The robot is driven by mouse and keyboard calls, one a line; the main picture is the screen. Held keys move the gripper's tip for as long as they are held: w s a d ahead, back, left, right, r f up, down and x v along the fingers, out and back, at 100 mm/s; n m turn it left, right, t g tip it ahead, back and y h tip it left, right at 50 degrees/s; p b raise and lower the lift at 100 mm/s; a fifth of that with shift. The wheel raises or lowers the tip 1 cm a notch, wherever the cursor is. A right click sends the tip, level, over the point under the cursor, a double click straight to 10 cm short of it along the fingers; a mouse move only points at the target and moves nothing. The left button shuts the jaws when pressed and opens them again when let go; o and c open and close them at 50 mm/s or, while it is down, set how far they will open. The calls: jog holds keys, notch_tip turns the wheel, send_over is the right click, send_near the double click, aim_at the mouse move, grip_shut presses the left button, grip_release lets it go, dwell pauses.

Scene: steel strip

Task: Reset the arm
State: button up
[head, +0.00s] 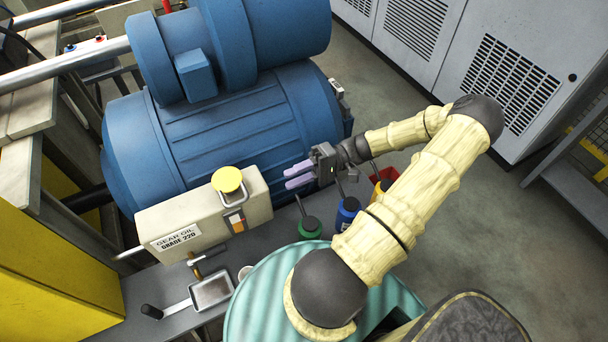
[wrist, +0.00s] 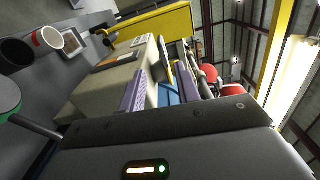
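My gripper (head: 288,177) has two pale purple fingers standing apart with nothing seen between them. It points left in the head view, in front of the blue motor housing and right of the beige gear oil box (head: 170,231). In the wrist view my gripper (wrist: 165,75) also shows its two fingers apart, with the beige box (wrist: 100,92) beyond them. My arm is bent, reaching up from the bottom of the head view and then back to the left.
Green (head: 310,226), blue (head: 347,212) and yellow (head: 381,188) oil containers stand below and right of my gripper. A blue motor (head: 235,125) is behind it. Grey cabinets (head: 470,60) stand beyond open floor.

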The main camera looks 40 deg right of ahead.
jog(key=shift+v, duration=1.15)
